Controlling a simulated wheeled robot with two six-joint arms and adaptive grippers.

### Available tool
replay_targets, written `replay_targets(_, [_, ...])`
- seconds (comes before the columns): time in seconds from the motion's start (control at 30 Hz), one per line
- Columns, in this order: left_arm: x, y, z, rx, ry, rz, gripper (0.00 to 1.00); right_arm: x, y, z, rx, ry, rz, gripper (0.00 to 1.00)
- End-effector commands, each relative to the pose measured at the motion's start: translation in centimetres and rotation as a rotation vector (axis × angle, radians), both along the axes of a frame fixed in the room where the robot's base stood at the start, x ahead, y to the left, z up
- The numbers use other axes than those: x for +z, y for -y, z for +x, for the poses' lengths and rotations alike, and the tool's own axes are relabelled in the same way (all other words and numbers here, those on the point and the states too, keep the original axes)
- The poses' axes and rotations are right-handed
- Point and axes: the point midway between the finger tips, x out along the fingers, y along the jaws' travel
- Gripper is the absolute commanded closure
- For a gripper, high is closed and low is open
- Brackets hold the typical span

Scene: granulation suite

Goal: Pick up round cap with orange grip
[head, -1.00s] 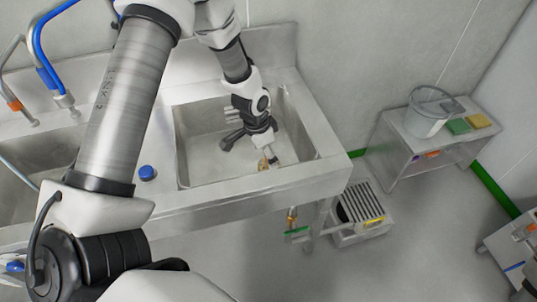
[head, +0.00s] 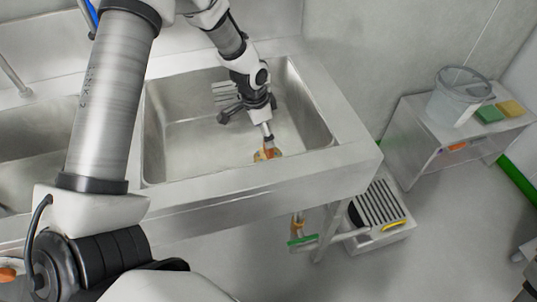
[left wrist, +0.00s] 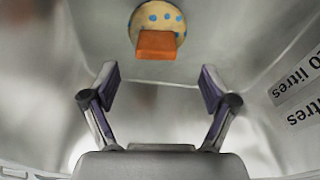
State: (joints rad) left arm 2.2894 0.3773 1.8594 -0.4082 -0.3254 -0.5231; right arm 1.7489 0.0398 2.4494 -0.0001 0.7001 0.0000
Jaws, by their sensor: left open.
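The round cap (left wrist: 159,20) is pale yellow with blue dots and has a blocky orange grip (left wrist: 157,44) facing me. It lies at the top middle of the left wrist view, ahead of my fingers. In the head view the cap's orange and yellow (head: 268,154) show low in the right part of the steel sink basin, partly hidden by my gripper. My left gripper (left wrist: 159,80) is open, with its two fingers apart and nothing between them. In the head view my left gripper (head: 267,138) reaches down into the basin, close to the cap. My right gripper is out of view.
The steel sink's front rim (head: 250,184) and walls surround my gripper closely. A wall in the wrist view carries a "litres" label (left wrist: 298,92). To the right stand a low bench (head: 420,135) with a clear bucket (head: 458,97) and sponges (head: 490,113), and a grated floor box (head: 378,212).

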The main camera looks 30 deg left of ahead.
Motion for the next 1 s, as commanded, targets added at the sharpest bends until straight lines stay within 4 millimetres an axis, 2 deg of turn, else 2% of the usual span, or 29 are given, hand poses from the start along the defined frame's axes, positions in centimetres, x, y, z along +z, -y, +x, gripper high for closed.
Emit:
replay_targets(0.03, [-1.5,0.0,0.0,0.0,0.001,0.0,0.15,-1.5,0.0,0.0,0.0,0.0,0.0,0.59])
replay_targets(0.33, [-4.7,0.5,0.6,0.0,-0.001,0.001,0.15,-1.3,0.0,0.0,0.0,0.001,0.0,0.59])
replay_targets(0.5, [-7.8,1.1,1.2,0.0,-0.002,0.001,0.15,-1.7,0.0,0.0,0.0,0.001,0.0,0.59])
replay_targets(0.6, [-8.7,1.1,1.3,0.0,0.0,0.001,0.15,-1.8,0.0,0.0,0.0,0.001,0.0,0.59])
replay_targets(0.8, [-8.7,1.2,1.4,0.0,0.001,0.001,0.15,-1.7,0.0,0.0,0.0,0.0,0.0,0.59])
replay_targets(0.87, [-8.7,1.2,1.4,0.0,0.001,0.001,0.32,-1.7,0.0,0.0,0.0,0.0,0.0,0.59])
replay_targets(1.0, [-8.7,1.2,1.4,0.0,0.001,0.001,0.82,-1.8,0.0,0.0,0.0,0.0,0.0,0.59])
